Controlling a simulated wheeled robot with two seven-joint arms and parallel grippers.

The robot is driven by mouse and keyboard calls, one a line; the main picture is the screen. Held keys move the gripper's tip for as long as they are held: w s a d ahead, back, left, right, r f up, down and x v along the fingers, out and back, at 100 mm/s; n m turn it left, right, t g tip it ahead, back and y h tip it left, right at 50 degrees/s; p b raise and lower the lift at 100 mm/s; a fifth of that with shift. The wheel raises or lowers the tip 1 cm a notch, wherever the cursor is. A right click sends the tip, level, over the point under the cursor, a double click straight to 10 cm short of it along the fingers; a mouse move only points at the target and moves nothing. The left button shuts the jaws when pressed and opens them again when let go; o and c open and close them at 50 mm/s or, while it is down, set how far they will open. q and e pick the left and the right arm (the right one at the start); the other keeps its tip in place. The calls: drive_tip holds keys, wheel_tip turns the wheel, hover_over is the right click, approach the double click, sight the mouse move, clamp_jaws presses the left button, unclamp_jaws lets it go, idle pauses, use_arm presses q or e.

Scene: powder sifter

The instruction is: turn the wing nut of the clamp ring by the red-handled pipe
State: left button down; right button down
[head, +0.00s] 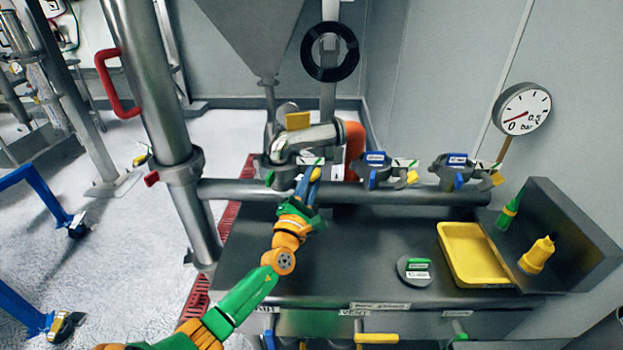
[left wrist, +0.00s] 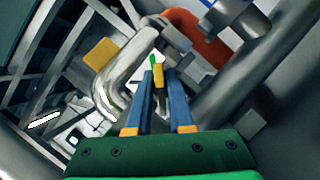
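A steel upright pipe (head: 152,85) at the left carries a red handle (head: 112,85). A grey clamp ring (head: 187,166) sits around this pipe, with a small red piece (head: 152,179) at its side. Another clamp (head: 280,168) sits on the level pipe, under a bent steel pipe (head: 307,138). My left gripper (head: 315,174) is at this second clamp. In the left wrist view, the blue fingers of my left gripper (left wrist: 158,84) close in on a small yellow wing nut (left wrist: 158,72) with green behind it. The nut fills the narrow gap between the tips. My right gripper is out of view.
Two more clamps with blue parts (head: 376,170) (head: 458,170) sit along the level pipe to the right. An orange-red pipe (head: 355,148) stands close to my left gripper. A yellow tray (head: 448,262) and a yellow bottle (head: 537,256) are on the bench.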

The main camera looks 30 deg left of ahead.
use_arm(q)
drive_tip(key=shift+f+n+y+b, duration=0.1)
drive_tip(key=shift+n+y+b, duration=0.4)
drive_tip(key=shift+n+b, duration=0.3)
drive_tip(key=n+y+b, duration=0.2)
drive_tip(key=n+b, duration=0.1)
drive_tip(key=n, duration=0.1)
drive_tip(key=shift+a+n, duration=0.1)
drive_tip(key=shift+n, duration=0.3)
drive_tip(key=n+y+b, duration=0.1)
drive_tip(key=n, duration=0.1)
drive_tip(key=n+y+b, duration=0.1)
drive_tip(key=n+b, duration=0.1)
drive_tip(key=n, duration=0.1)
drive_tip(key=shift+s+g+y, duration=0.1)
drive_tip(key=shift+g+y, duration=0.3)
drive_tip(key=n+g+y+b, duration=0.1)
drive_tip(key=n, duration=0.2)
drive_tip(key=n+g+y+b, duration=0.1)
drive_tip(key=n+b, duration=0.1)
drive_tip(key=n, duration=0.2)
drive_tip(key=shift+a+y, duration=0.15)
drive_tip(key=shift+y, duration=0.25)
drive_tip(key=shift+s+a+n+g+y+b, duration=0.1)
drive_tip(key=shift+n+g+y+b, duration=0.5)
drive_tip(key=shift+n, duration=0.9)
drive_tip(key=shift+n+g+y+b, duration=0.2)
drive_tip(key=shift+n+g+b, duration=0.2)
drive_tip(key=shift+n+g, duration=0.8)
drive_tip(key=shift+n, duration=0.6)
